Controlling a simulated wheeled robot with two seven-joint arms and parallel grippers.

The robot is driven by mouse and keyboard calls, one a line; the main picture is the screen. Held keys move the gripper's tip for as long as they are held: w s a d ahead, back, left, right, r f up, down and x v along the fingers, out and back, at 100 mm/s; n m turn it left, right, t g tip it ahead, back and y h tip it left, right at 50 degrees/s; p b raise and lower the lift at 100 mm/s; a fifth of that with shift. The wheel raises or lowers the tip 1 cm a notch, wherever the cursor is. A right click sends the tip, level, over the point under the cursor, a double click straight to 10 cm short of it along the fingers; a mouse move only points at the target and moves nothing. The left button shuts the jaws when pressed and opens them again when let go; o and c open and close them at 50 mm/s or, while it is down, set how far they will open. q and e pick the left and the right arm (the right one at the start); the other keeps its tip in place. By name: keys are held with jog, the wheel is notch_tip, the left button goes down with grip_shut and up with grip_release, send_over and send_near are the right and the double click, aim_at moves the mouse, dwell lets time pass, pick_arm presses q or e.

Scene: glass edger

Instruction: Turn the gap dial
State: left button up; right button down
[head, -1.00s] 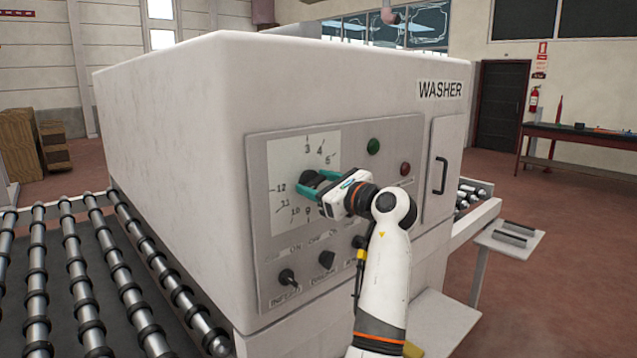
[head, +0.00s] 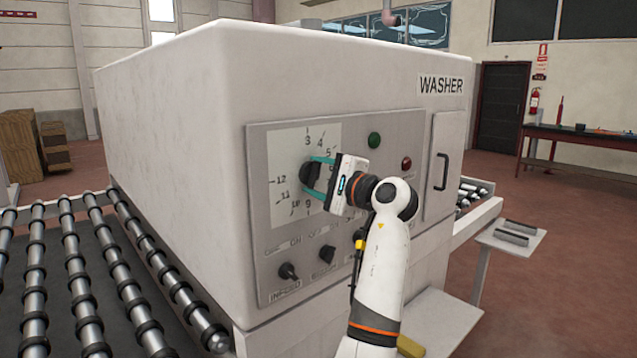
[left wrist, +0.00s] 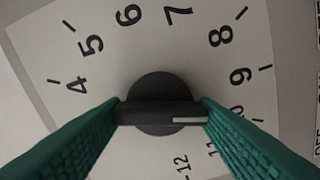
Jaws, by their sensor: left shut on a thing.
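The gap dial is a black round knob (head: 308,178) with a raised bar, on a white numbered plate (head: 278,150) on the washer's front panel. In the left wrist view the knob (left wrist: 160,88) has a white pointer line on its bar, aimed right toward the 10, which the finger partly covers. My left gripper (head: 315,175) has one teal finger above and one below the knob's bar. In the left wrist view the gripper (left wrist: 160,113) is shut on the ends of the bar. My right gripper is not in view.
Smaller switches, including a lower-left switch (head: 289,271), sit below the dial. A green button (head: 374,140) and a red button (head: 406,163) are to its right. A roller conveyor (head: 90,290) runs at left, and a door handle (head: 441,172) is further right.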

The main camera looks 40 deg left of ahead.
pick_arm(q)
jog(key=n+b, duration=0.1)
jog(key=n, duration=0.1)
jog(key=n+b, duration=0.1)
jog(key=shift+f+n, duration=0.2)
jog(key=shift+n, duration=0.2)
jog(key=n+b, duration=0.1)
jog(key=n, duration=0.2)
jog(key=shift+f+n+b, duration=0.1)
jog(key=shift+n+b, duration=0.2)
jog(key=shift+b, duration=0.1)
jog(key=n+b, duration=0.3)
jog(key=n, duration=0.3)
jog(key=shift+f, duration=0.1)
jog(key=n+b, duration=0.2)
jog(key=n, duration=0.2)
jog(key=shift+w, duration=0.1)
jog(key=n+b, duration=0.1)
jog(key=n, duration=0.2)
jog(key=shift+n, duration=0.3)
jog(key=n+b, duration=0.1)
jog(key=n, duration=0.2)
jog(key=shift+w, duration=0.1)
jog(key=shift+n+b, duration=0.45)
jog(key=shift+n, duration=1.25)
